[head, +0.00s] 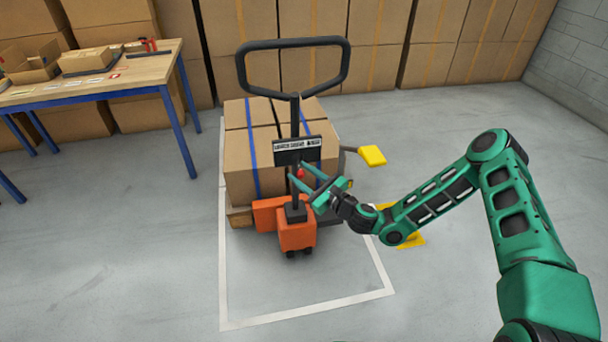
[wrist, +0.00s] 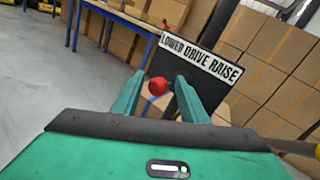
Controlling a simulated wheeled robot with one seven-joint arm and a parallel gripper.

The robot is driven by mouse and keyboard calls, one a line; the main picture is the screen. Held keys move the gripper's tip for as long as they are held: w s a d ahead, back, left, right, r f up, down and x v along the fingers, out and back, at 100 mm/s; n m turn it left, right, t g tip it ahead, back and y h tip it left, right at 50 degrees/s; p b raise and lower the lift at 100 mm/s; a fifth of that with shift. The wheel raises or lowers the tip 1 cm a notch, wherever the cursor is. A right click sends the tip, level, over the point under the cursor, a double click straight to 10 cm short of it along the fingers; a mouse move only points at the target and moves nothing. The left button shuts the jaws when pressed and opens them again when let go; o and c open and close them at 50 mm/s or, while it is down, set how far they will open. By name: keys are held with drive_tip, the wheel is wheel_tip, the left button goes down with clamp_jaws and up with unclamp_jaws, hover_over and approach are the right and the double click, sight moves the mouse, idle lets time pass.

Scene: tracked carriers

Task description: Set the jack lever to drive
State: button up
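The pallet jack (head: 297,232) is orange with a black looped handle (head: 293,43). A dark plate (head: 297,150) on its column reads LOWER, DRIVE, RAISE from left to right, and is also in the wrist view (wrist: 202,57). The lever's red knob (head: 300,174) is below the plate; in the wrist view the knob (wrist: 158,87) shows between my green fingers. My gripper (head: 297,171) is open around it, with visible gaps at both sides in the wrist view (wrist: 160,77). I cannot tell for sure which word the lever lines up with.
Strapped cartons (head: 250,160) stand on the jack behind the column. A yellow part (head: 372,156) sticks out at their right. A blue-legged table (head: 100,85) stands at the left, and stacked boxes (head: 430,50) line the back. The floor inside the white outline's front is clear.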

drive_tip(key=shift+w+d, duration=0.1)
drive_tip(key=shift+d, duration=0.1)
drive_tip(key=shift+s+d+f, duration=0.1)
drive_tip(key=shift+s+d, duration=0.15)
drive_tip(key=shift+d, duration=0.05)
drive_tip(key=v, duration=0.9)
drive_tip(key=shift+s+d, duration=0.25)
drive_tip(key=shift+s, duration=0.05)
